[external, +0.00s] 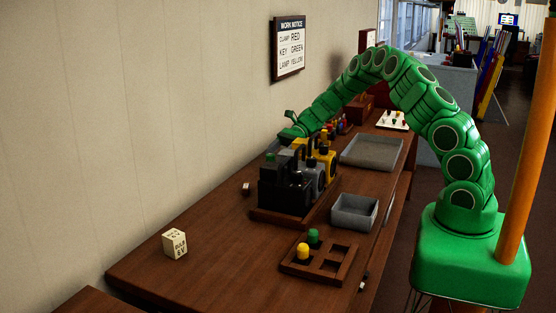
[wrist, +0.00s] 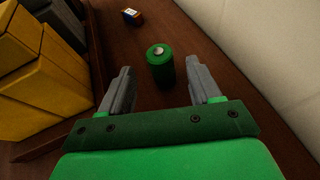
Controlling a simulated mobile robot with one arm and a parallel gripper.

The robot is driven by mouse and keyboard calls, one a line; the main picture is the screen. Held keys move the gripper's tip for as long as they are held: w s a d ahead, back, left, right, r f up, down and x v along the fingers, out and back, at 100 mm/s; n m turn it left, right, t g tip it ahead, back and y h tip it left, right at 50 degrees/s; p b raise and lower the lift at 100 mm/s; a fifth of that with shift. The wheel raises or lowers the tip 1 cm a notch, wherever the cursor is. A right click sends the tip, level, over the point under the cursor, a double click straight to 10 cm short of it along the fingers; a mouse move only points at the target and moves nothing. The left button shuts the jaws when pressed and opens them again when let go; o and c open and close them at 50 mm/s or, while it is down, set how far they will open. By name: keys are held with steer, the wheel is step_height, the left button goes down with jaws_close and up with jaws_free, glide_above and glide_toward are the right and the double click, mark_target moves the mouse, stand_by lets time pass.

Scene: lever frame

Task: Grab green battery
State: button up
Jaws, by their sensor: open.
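The green battery (wrist: 161,70) stands upright on the brown table in the wrist view, with a pale metal terminal on top. My gripper (wrist: 160,82) is open, with one grey finger on each side of the battery in the picture. Gaps show between the battery and both fingers. I cannot tell whether the fingertips are level with it or still above it. In the external view my gripper (external: 291,128) is low behind the row of machines, near the wall. The battery is hidden there.
Yellow blocks (wrist: 40,80) stand close on the left in the wrist view. A black machine (external: 285,187), a grey bin (external: 355,212), a wooden rack (external: 330,265) and a bulb box (external: 174,243) are on the table.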

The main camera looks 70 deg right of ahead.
mark_target(271, 158)
steer(key=x, duration=0.4)
steer(key=shift+w+a+r, duration=0.1)
steer(key=shift+c, duration=0.4)
steer(key=c, duration=1)
